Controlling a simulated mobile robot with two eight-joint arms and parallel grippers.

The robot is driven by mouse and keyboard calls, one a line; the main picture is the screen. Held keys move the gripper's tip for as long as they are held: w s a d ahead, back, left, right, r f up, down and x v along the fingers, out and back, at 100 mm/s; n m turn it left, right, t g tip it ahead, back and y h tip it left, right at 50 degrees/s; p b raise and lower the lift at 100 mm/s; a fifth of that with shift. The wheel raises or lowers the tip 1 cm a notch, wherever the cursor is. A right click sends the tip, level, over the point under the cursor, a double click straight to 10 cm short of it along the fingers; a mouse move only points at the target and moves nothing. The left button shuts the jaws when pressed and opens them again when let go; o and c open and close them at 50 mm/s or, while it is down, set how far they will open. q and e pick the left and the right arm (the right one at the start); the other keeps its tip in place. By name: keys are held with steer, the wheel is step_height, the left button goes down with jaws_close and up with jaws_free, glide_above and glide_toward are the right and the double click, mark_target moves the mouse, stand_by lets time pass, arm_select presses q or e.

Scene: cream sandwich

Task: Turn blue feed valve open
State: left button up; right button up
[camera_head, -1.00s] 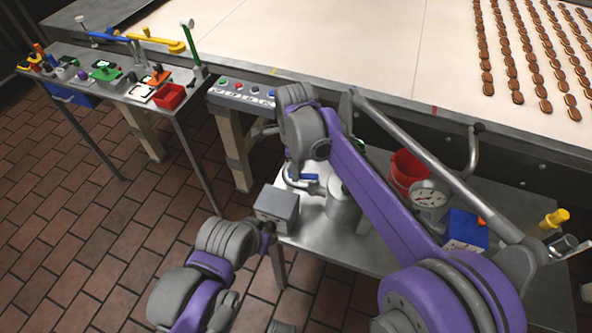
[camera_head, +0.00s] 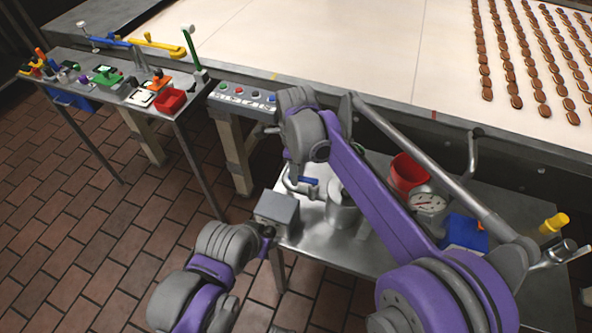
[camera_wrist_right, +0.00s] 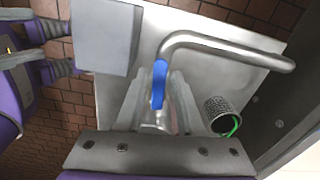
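The blue feed valve handle (camera_head: 310,181) sits on a bent grey pipe (camera_head: 290,184) above the small steel table, partly behind my right arm. In the right wrist view, the blue handle (camera_wrist_right: 159,84) runs upright below the bend of the pipe (camera_wrist_right: 225,50). My right gripper (camera_wrist_right: 157,88) is open, with one grey finger on each side of the handle and a gap showing. Contact cannot be made out.
The grey box (camera_head: 277,212) stands close left of the pipe. A steel canister (camera_head: 342,210), red bucket (camera_head: 408,172), dial gauge (camera_head: 428,203) and blue box (camera_head: 464,231) crowd the steel table (camera_head: 318,243). The conveyor (camera_head: 330,45) lies behind.

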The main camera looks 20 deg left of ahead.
steer(key=shift+o, duration=0.8)
step_height(320, 180, up, 11)
steer(key=shift+p, duration=0.35)
steer(key=shift+f, duration=0.1)
steer(key=shift+d, duration=0.1)
